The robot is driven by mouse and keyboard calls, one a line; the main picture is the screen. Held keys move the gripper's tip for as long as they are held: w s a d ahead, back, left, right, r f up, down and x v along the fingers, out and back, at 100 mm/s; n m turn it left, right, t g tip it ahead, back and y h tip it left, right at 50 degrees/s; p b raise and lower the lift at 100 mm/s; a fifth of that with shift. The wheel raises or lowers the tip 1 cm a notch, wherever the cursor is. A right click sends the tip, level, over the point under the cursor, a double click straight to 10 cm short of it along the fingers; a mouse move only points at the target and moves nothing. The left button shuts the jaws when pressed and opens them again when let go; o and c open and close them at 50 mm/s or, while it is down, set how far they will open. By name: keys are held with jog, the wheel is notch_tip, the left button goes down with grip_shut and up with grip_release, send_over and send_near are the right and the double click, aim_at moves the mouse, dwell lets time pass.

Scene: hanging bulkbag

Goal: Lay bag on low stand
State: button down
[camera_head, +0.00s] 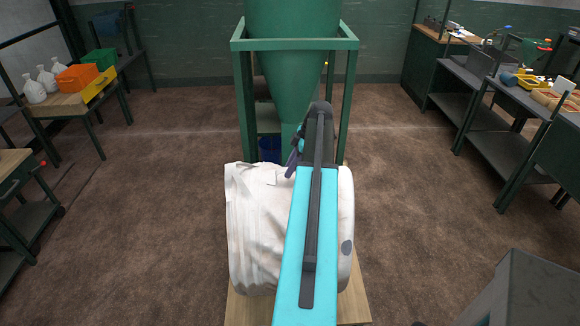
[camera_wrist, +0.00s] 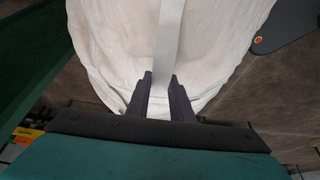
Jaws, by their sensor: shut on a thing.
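The bag (camera_head: 258,230) is a large white, wrinkled sack, in the middle of the head view behind my blue arm. It is over the low stand (camera_head: 354,303), whose light wooden top shows at its near edge and sides. I cannot tell whether the bag's underside touches the stand. My gripper (camera_head: 294,158) is at the bag's far upper edge. In the wrist view, a flat white strap (camera_wrist: 170,35) of the bag (camera_wrist: 115,45) runs between the dark fingers of my gripper (camera_wrist: 160,82), which are shut on it. My arm hides part of the bag's right side.
A green hopper (camera_head: 290,45) on a green frame (camera_head: 243,100) stands just behind the bag. Benches line both sides, one with an orange crate (camera_head: 77,77) at left. A grey box (camera_head: 525,290) is at lower right. Brown floor is clear on both sides.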

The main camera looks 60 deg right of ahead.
jog(key=shift+f, duration=0.45)
jog(key=shift+f+b, duration=0.45)
dwell(1.0)
jog(key=c, duration=1.5)
grip_release()
jog(key=shift+c, duration=0.2)
jog(key=shift+o, duration=0.3)
jog(key=shift+f, duration=0.2)
jog(key=b+v, duration=0.3)
jog(key=v, duration=1.1)
jog(key=shift+b, duration=0.4)
jog(key=shift+a+r, duration=0.1)
jog(key=shift+r, duration=0.15)
